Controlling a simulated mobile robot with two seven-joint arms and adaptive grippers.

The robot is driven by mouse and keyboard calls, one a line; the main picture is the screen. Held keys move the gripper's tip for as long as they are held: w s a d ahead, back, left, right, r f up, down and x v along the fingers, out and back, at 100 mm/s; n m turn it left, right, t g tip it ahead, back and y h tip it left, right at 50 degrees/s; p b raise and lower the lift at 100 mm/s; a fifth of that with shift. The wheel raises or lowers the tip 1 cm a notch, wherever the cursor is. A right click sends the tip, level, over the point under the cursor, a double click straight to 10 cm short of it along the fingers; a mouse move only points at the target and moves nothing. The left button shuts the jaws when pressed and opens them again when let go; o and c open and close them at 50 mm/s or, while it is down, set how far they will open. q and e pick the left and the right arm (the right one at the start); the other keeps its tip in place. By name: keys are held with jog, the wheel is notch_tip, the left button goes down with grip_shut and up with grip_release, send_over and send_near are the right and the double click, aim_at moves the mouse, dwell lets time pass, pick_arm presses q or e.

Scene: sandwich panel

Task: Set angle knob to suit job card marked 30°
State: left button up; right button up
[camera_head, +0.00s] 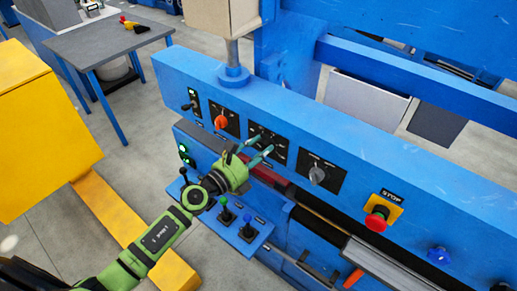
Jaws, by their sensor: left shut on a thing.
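A blue control panel (290,106) runs diagonally across the view and carries several black dial plates. My left gripper (265,145) reaches the middle black plate (278,141). Its two teal-tipped fingers are shut on a knob there, which they largely hide. An orange-red knob (220,121) is on the plate to the left, and a grey knob (317,175) is on the plate to the right. The dial markings are too small to read, so I cannot tell which is marked for angle. I cannot make out a job card marked 30°. My right gripper is not in view.
A red stop button (377,219) on a yellow plate and a blue button (438,256) stand out at the panel's right. Below my gripper, a ledge holds small levers, including a green-topped one (226,215). A yellow cabinet (40,130) is at left.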

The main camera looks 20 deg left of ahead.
pick_arm(q)
jog(key=shift+r, duration=0.2)
jog(key=n, duration=0.5)
jog(key=shift+w+a+t, duration=0.1)
jog(key=shift+t, duration=0.2)
jog(key=shift+n, duration=2)
jog(key=shift+r, duration=0.1)
jog(key=o, duration=1.1)
jog(key=shift+o, duration=0.2)
jog(key=shift+f, duration=0.2)
jog(key=shift+f, duration=0.1)
